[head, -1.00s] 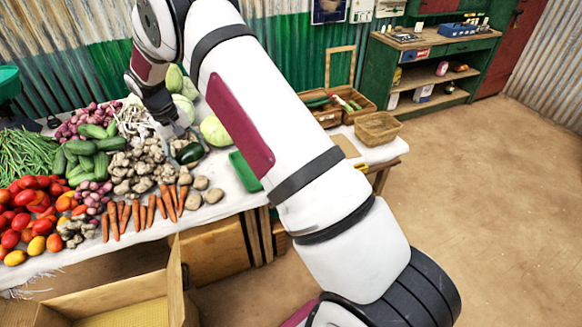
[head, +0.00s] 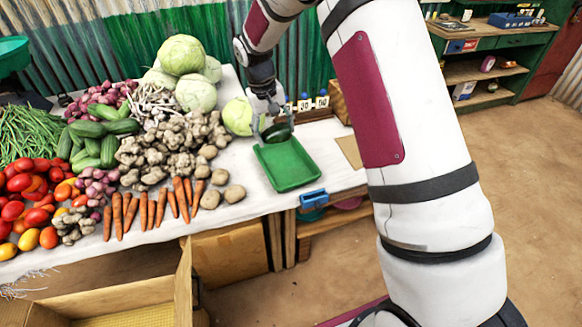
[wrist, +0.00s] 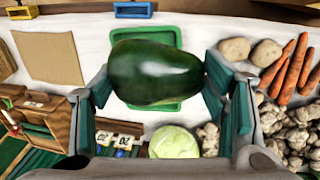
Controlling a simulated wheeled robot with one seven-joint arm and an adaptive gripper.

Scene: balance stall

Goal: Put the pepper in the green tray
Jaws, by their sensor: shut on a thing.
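The pepper (wrist: 155,72) is dark green, glossy and rounded. My gripper (wrist: 159,84) is shut on it, with one finger on each side in the wrist view. In the head view, my gripper (head: 275,124) points down and the pepper (head: 278,133) shows small between its fingers, partly hidden. The green tray (head: 290,167) lies on the white-covered table, and its visible floor looks empty. The pepper appears held above the tray's far end. In the wrist view, the pepper hides much of the tray (wrist: 166,34) behind it.
A pale round cabbage (head: 238,116) stands left of my gripper. Price tags (head: 305,104) and a wooden crate (head: 341,102) stand behind and to the right. Potatoes (head: 233,195) and carrots (head: 180,197) lie left of the tray. A brown card (head: 349,151) lies right of it.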

